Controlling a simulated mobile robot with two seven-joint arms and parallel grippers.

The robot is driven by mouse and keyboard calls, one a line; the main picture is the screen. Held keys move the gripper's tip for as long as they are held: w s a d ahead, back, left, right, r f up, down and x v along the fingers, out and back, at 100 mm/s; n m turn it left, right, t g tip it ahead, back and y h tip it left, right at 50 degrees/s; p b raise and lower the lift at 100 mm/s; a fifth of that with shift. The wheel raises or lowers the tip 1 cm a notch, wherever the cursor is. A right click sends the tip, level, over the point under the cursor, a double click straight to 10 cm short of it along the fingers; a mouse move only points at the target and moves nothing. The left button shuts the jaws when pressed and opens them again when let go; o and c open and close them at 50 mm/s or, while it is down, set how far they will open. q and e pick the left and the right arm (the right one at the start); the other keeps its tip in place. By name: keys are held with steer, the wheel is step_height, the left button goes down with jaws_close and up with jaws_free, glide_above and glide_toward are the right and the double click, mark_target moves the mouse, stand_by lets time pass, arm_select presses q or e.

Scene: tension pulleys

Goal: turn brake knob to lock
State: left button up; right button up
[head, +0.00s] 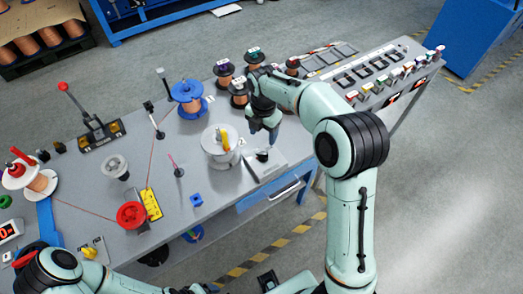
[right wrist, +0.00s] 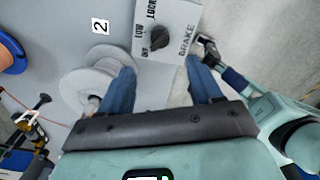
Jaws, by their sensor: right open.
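My right gripper (head: 262,130) is above and just behind the knob, pointing down. In the right wrist view its blue fingers (right wrist: 163,88) are wide apart with nothing between them, and the knob lies beyond the tips. My left arm is at the lower left; its jaws are unclear.
A white spool (head: 218,150) with a yellow handle stands close left of the plate. A blue spool (head: 187,97) and a red pulley (head: 131,214) are farther left. A sorting rack (head: 375,70) is at the back right. A blue drawer (head: 270,195) is below the knob's edge.

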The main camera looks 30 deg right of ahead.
mark_target(263, 153)
step_height(263, 153, down, 12)
steer(key=shift+r+b, duration=0.2)
steer(key=shift+b, duration=0.2)
steer(key=shift+c, duration=0.3)
steer(key=c, duration=0.9)
